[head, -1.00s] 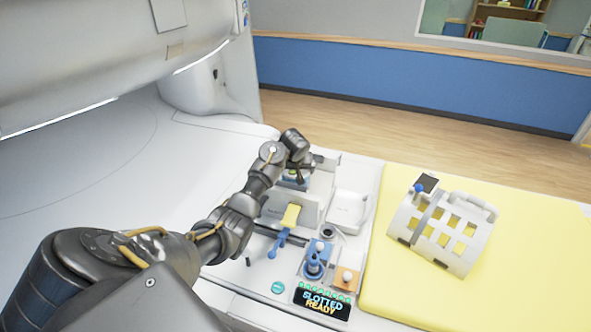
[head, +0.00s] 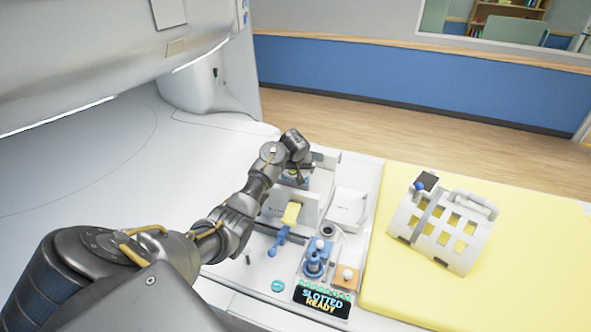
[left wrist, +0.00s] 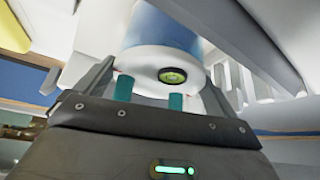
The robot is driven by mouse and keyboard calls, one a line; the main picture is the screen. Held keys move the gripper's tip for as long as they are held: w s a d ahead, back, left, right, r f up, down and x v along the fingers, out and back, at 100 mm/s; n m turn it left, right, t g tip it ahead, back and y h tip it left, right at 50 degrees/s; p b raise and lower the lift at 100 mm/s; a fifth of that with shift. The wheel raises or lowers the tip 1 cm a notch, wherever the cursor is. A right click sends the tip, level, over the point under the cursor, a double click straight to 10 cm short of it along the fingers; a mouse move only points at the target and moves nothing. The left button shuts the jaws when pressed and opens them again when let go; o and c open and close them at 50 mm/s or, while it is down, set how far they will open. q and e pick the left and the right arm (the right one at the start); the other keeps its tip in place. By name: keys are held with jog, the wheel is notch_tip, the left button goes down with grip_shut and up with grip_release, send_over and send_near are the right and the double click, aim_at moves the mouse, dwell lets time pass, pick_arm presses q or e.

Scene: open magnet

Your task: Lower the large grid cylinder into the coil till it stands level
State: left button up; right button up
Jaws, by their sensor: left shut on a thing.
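My left gripper (head: 297,175) is at the storage block beside the yellow pad, pointing down. It is shut on the cylinder, whose blue part (head: 294,181) shows just below the jaws in the head view. In the left wrist view the cylinder has a blue body (left wrist: 165,27) and a white end (left wrist: 140,62) with a round green bubble level (left wrist: 172,76). Two teal posts stand between the fingers and this end. No grid can be made out. The white slotted coil (head: 440,228) lies on the yellow pad at the right, apart from the gripper. My right gripper is not in view.
The yellow pad (head: 400,290) has free room around the coil. The scanner bore is at upper left.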

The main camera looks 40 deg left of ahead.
pick_arm(q)
jog(key=o, duration=1.6)
jog(key=shift+r, duration=0.2)
jog(key=shift+o, duration=0.4)
jog(key=shift+s+d+f, duration=0.1)
jog(key=shift+s, duration=0.05)
jog(key=b+v, duration=0.2)
jog(key=v, duration=0.9)
